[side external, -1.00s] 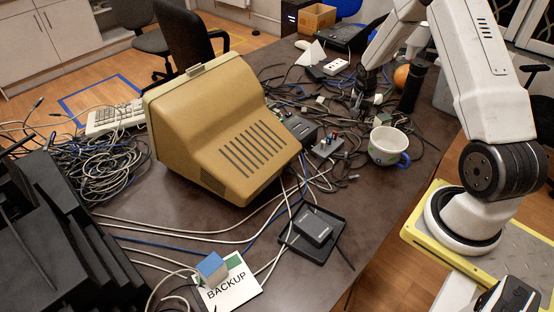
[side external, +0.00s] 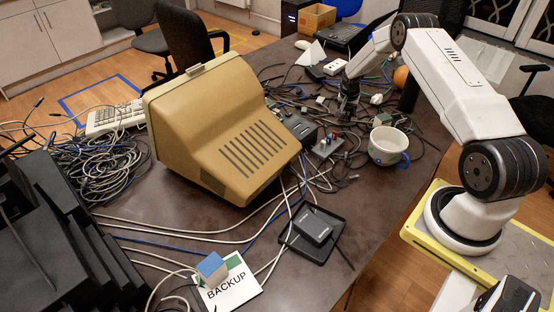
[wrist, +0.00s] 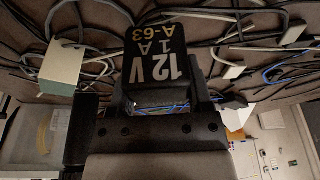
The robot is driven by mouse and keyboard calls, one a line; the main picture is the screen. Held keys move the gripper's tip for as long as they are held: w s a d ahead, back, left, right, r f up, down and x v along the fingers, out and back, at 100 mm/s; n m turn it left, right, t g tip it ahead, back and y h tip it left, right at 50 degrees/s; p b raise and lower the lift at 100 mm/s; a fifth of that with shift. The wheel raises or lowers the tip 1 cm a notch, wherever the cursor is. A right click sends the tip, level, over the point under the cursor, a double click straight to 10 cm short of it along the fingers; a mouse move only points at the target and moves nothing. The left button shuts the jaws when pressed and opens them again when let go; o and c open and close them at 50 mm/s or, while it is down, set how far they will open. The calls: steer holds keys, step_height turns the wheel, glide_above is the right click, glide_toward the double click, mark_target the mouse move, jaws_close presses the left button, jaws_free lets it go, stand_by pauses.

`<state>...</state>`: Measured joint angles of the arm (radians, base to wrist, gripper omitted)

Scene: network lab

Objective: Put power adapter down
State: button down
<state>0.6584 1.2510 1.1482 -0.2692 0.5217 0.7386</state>
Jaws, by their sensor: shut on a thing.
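A black power adapter (wrist: 158,48) with the print "12 V 1 A A-63" is between the jaws of my gripper (wrist: 160,92) in the wrist view. My gripper is shut on it. In the side view my gripper (side external: 348,104) points down over the cluttered back part of the table, just behind the small grey box with red and blue parts. The adapter is too small and dark there to make out clearly, and I cannot tell whether it touches the table.
Cables surround the spot. A white cup (side external: 388,147) stands to the right, a tan monitor (side external: 225,140) to the left. Nearer lie a black tray (side external: 337,222) bearing a dark box (side external: 314,228), and a "BACKUP" card (side external: 232,286) with a blue-topped block (side external: 211,267).

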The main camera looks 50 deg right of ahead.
mark_target(343, 125)
steer(key=shift+w+d+f, duration=0.2)
steer(key=shift+w+f, duration=0.1)
steer(key=shift+f, duration=0.05)
steer(key=shift+w+f, duration=0.1)
steer(key=shift+d+f, duration=0.1)
steer(key=shift+f, duration=1.55)
steer(key=shift+f, duration=0.1)
jaws_free()
